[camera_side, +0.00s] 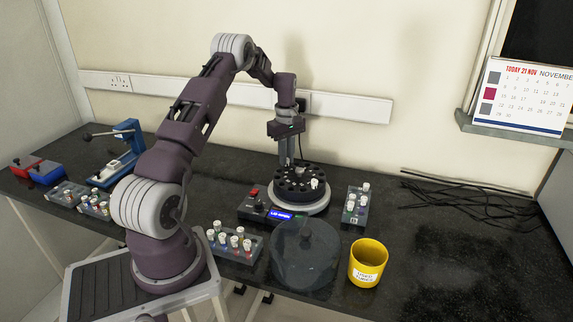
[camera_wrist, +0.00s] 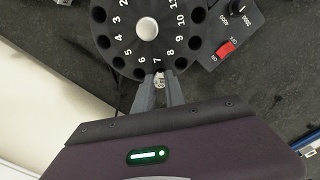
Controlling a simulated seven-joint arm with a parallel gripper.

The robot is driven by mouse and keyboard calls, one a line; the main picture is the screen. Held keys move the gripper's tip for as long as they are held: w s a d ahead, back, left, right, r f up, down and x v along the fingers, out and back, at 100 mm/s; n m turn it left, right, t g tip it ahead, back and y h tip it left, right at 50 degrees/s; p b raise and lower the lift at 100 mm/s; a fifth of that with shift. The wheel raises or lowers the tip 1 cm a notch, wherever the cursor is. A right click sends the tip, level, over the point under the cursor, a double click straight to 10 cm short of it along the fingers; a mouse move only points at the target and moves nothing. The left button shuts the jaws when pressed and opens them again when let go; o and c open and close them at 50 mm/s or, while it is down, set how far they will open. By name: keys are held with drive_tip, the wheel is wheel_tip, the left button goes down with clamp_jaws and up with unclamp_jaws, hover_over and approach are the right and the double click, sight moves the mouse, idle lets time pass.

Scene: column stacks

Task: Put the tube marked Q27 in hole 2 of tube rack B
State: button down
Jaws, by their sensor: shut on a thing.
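My gripper (camera_wrist: 159,82) is shut on a small tube with a pale cap (camera_wrist: 159,84). The tube sits between the fingertips at the edge of a dark round rotor (camera_wrist: 118,42), by the number 7. In the side view my gripper (camera_side: 290,164) points down at the rotor's back edge; I cannot tell whether the tube is in a hole or just above it. Tube racks stand to the right of the rotor (camera_side: 351,219), in front of it (camera_side: 246,257) and at the far left (camera_side: 68,200). Tube marks and rack letters are too small to read.
The rotor belongs to a centrifuge (camera_side: 301,207) with a lit display and red switch. A clear dark lid (camera_side: 304,257) lies in front, beside a yellow cup (camera_side: 368,264). A blue device (camera_side: 123,155) stands left. Cables (camera_side: 460,200) lie at right; the right bench is mostly clear.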

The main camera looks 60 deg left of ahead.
wheel_tip(320, 180, up, 15)
drive_tip(key=w+d, duration=1.4)
drive_tip(key=d, duration=0.3)
wheel_tip(320, 180, down, 16)
drive_tip(key=shift+d, duration=0.35)
drive_tip(key=shift+f, duration=0.75)
idle(0.9)
drive_tip(key=shift+f, duration=0.9)
